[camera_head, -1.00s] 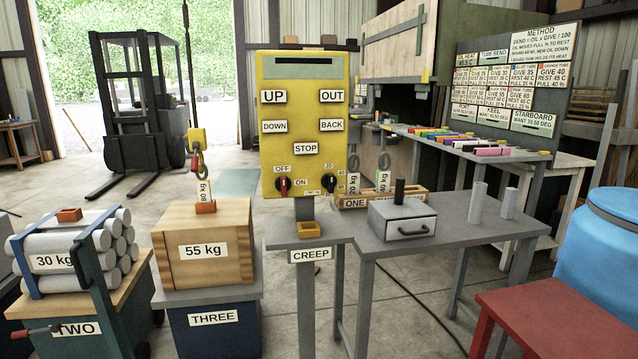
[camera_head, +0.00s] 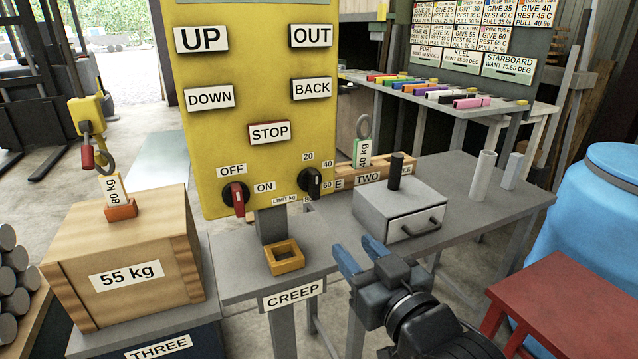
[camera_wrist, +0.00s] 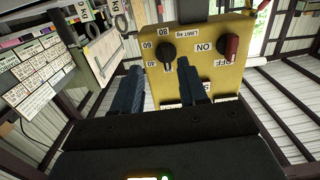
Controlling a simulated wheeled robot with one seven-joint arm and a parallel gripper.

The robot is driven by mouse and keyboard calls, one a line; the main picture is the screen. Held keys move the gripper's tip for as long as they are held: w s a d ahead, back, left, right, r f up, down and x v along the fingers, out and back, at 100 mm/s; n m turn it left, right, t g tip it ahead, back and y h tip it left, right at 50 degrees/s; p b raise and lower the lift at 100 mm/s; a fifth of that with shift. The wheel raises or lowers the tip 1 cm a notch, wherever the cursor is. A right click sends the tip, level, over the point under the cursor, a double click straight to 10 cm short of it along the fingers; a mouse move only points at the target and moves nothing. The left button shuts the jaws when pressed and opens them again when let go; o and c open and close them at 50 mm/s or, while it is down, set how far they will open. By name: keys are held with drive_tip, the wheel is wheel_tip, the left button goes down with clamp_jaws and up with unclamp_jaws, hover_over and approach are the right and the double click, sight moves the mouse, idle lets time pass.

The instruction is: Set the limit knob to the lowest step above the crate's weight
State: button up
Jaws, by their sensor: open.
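The wooden crate (camera_head: 168,237) at the left carries a label reading 55 kg. The black limit knob (camera_head: 315,183) is on the yellow panel (camera_head: 258,75), low on its right side, among labels 20, 40, 60 and 80. The knob's ridge looks near upright; its exact step is hard to read. In the wrist view, upside down, the knob (camera_wrist: 168,52) shows ahead of my fingers. My gripper (camera_head: 363,256) is open and empty, below and right of the knob and apart from it. Its fingers also show in the wrist view (camera_wrist: 160,75).
The red OFF/ON switch (camera_head: 236,197) is left of the knob, below the STOP button (camera_head: 269,132). A grey drawer box (camera_head: 400,212) with a black post stands right of the panel. An orange square holder (camera_head: 285,257) sits on the bench below. A hook (camera_head: 92,135) hangs by the crate.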

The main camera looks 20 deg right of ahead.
approach(317, 175)
drive_tip(key=w, duration=0.2)
drive_tip(key=shift+t, duration=0.3)
drive_tip(key=w, duration=0.5)
drive_tip(key=w+p, duration=0.1)
drive_tip(key=w, duration=0.1)
drive_tip(key=shift+w+f, duration=0.25)
drive_tip(key=shift+w, duration=0.05)
clamp_jaws()
